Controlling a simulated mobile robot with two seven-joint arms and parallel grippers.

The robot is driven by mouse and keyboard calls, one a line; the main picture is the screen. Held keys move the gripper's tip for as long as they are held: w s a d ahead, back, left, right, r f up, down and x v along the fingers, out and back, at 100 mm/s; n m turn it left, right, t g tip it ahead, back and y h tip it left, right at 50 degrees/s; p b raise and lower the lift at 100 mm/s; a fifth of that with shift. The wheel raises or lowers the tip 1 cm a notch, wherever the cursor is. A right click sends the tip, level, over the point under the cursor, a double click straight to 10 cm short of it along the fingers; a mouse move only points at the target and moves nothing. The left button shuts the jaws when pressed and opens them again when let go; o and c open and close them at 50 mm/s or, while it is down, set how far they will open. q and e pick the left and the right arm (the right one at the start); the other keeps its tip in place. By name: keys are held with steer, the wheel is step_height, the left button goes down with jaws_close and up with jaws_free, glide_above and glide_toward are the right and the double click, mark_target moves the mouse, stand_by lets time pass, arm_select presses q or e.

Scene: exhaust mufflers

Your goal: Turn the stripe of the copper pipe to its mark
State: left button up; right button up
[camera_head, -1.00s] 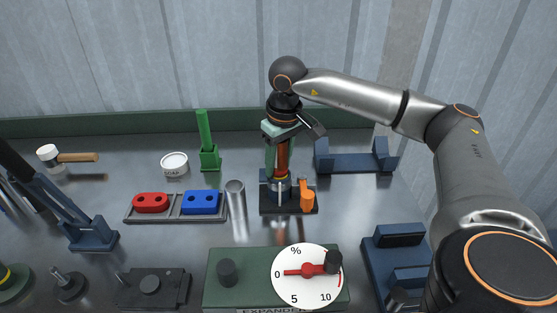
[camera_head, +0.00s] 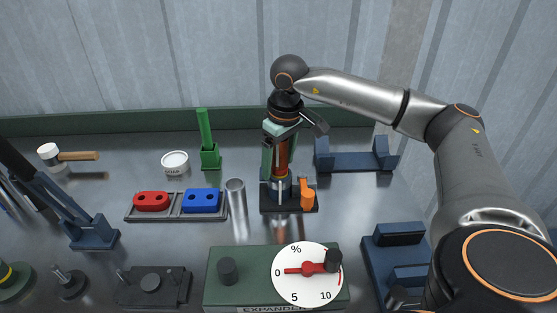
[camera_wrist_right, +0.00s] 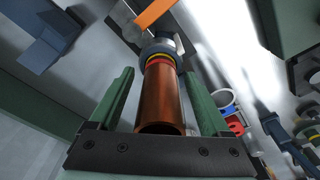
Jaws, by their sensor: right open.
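The copper pipe (camera_head: 282,157) stands upright in a dark fixture (camera_head: 268,207) with an orange clamp handle (camera_head: 307,197). In the right wrist view the pipe (camera_wrist_right: 162,98) shows its open near end, with yellow and red bands and a grey collar (camera_wrist_right: 158,45) at its far end. My right gripper (camera_head: 267,165) reaches down from above. Its green fingers (camera_wrist_right: 161,101) stand on either side of the pipe, open, with visible gaps. I cannot make out a lengthwise stripe or its mark. My left gripper is not in view.
A metal tube (camera_head: 236,192) and a tray (camera_head: 176,217) with red and blue blocks stand left of the fixture. A green post (camera_head: 205,140) is behind them. A blue cradle (camera_head: 355,162) is close on the right. The green expander box (camera_head: 215,280) with its dial is in front.

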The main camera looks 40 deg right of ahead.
steer(key=shift+r, duration=0.25)
steer(key=r, duration=0.3)
steer(key=s+r, duration=0.1)
steer(key=r, duration=0.7)
steer(key=shift+s+p, duration=0.15)
steer(key=shift+p, duration=0.2)
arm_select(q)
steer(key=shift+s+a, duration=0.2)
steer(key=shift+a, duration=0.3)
arm_select(e)
steer(key=shift+s+d+r, duration=0.1)
steer(key=shift+r, duration=0.35)
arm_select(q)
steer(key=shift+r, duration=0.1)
arm_select(e)
steer(key=shift+r, duration=0.1)
